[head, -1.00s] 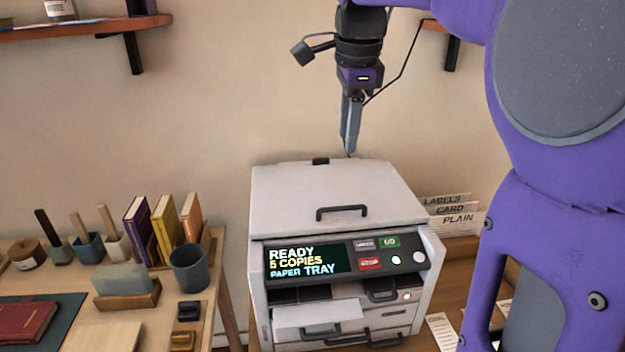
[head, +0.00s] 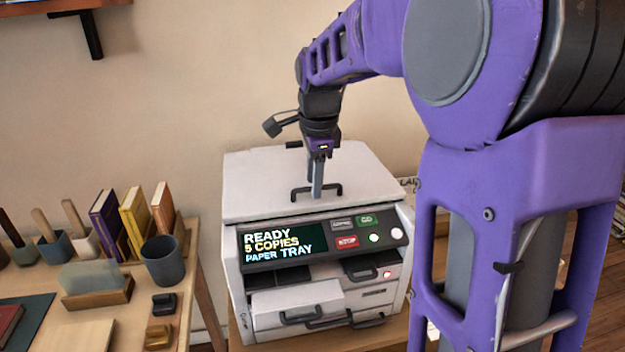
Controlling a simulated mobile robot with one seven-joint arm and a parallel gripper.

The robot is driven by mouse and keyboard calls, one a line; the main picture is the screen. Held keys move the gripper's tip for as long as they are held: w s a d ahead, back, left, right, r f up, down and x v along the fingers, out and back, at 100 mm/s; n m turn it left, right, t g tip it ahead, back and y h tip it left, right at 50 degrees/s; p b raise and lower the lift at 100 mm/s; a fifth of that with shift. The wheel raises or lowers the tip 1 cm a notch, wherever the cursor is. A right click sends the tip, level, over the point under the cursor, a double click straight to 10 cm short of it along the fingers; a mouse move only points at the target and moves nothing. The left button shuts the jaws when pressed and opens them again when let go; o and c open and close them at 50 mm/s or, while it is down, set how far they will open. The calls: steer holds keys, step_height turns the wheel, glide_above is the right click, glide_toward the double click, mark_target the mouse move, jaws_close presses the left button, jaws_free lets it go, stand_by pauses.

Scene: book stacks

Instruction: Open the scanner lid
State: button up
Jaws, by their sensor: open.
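The scanner lid (head: 262,181) is the pale grey top of the copier (head: 234,270) and lies shut. Its dark bar handle (head: 335,189) is at the lid's front edge. My gripper (head: 316,193) points down over the front of the lid, with its fingertips at the handle. The fingers overlap in this view, so the gap between them is hard to see. I cannot tell whether they touch the handle or stand on both sides of it. The gripper holds nothing that I can see.
The control panel (head: 284,245) reads "READY, 5 COPIES, PAPER TRAY". A paper tray (head: 297,300) sticks out below it. A wooden desk (head: 196,250) at the left holds books and a dark cup (head: 162,261). A wall shelf (head: 60,7) is at the upper left.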

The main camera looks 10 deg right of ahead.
steer(key=shift+f, duration=0.1)
jaws_close()
stand_by(1.4)
